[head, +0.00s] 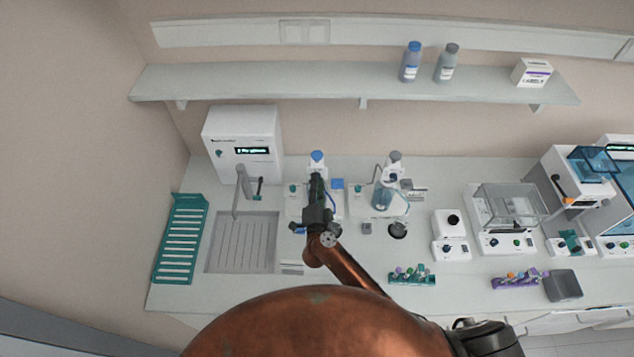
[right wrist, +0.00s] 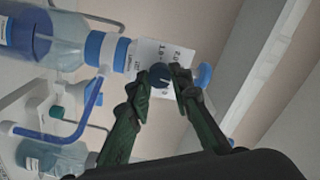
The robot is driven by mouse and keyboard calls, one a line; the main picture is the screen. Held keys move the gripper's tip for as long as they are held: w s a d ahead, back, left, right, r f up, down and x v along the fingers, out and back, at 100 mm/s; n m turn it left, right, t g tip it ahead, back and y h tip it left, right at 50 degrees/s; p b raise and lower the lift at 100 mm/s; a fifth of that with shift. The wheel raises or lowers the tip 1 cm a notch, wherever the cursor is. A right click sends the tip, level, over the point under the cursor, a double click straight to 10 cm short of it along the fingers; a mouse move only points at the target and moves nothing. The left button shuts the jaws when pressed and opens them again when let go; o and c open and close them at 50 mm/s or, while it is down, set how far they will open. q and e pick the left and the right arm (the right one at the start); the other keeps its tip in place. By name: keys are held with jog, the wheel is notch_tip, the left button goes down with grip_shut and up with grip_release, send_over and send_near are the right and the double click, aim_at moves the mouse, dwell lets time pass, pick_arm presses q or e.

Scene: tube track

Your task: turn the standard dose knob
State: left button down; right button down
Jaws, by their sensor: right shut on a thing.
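The blue-capped dispenser (head: 317,157) stands on the bench at the back, left of a second dispenser (head: 394,162) with a grey top. My right gripper (head: 317,185) is in front of the blue-capped one and hides most of its body. In the right wrist view, the right gripper (right wrist: 168,78) is shut on a small round blue knob (right wrist: 159,74) between its green fingertips. A white scale card (right wrist: 152,53) with numbers is just behind the knob. A bottle with a blue collar (right wrist: 103,50) is to the left. My left gripper is out of view.
A sink (head: 240,245) and teal rack (head: 181,240) are to the left. A white machine (head: 243,142) stands behind the sink. Tube racks (head: 412,276) are near the front edge. A shelf (head: 300,82) with bottles runs above the bench.

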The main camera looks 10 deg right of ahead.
jog(key=m, duration=1.1)
jog(key=shift+f, duration=0.15)
dwell(0.3)
jog(key=c, duration=1.7)
grip_release()
jog(key=shift+c, duration=0.2)
jog(key=v, duration=1.2)
jog(key=shift+s, duration=0.1)
